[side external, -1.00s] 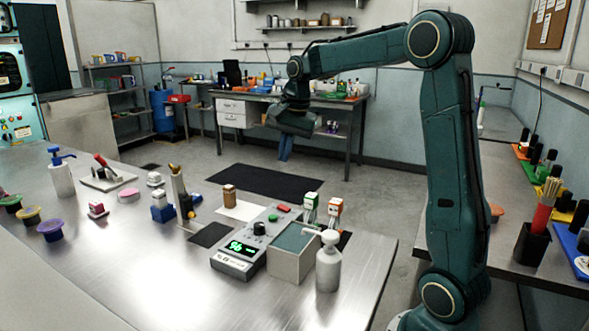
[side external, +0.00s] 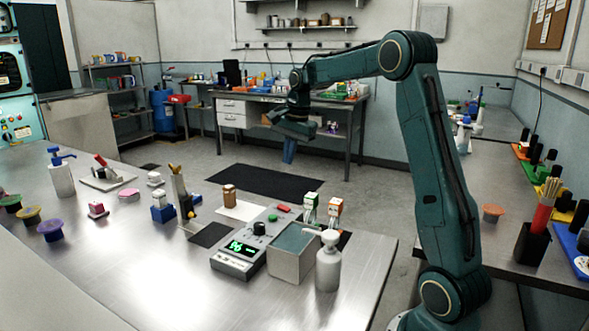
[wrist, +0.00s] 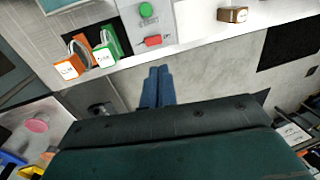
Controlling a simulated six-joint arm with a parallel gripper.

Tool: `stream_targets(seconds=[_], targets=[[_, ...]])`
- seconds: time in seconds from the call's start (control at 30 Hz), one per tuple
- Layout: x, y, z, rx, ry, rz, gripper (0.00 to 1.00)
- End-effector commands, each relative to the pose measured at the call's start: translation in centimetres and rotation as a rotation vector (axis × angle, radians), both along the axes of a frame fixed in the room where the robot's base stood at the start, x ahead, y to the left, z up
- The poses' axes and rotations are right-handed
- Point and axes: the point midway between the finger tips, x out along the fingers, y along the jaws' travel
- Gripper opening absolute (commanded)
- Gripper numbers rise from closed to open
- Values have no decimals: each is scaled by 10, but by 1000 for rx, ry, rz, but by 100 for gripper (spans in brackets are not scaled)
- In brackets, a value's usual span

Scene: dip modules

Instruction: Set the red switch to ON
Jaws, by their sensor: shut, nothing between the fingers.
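The red switch (side external: 283,208) sits at the far end of the grey instrument (side external: 243,251), beyond a green button. In the wrist view the red switch (wrist: 153,41) lies just above my fingertips in the picture, beside a small label too small to read. My gripper (side external: 289,158) hangs with blue fingers pointing down, past the far edge of the bench and apart from the instrument. In the wrist view my gripper (wrist: 159,69) has its two blue fingers side by side and nothing held. I cannot tell the switch's setting.
A green button (wrist: 146,9) is close to the switch. Orange and green labelled items (wrist: 85,60) stand left of it in the wrist view. An open-topped box (side external: 292,266) and a dispenser bottle (side external: 328,262) stand beside the instrument. A brown block (side external: 229,195) is nearby.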

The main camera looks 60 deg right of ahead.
Motion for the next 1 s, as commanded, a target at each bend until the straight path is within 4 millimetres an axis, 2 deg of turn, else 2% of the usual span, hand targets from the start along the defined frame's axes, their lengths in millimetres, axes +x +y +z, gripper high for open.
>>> stream_targets(seconds=[0.27, 0.8, 1.0], targets=[[3, 1, -20, 3, 3, 2, 0], [18, 1, -98, 3, 4, 2, 0], [23, 1, -122, 1, 3, 1, 0]])
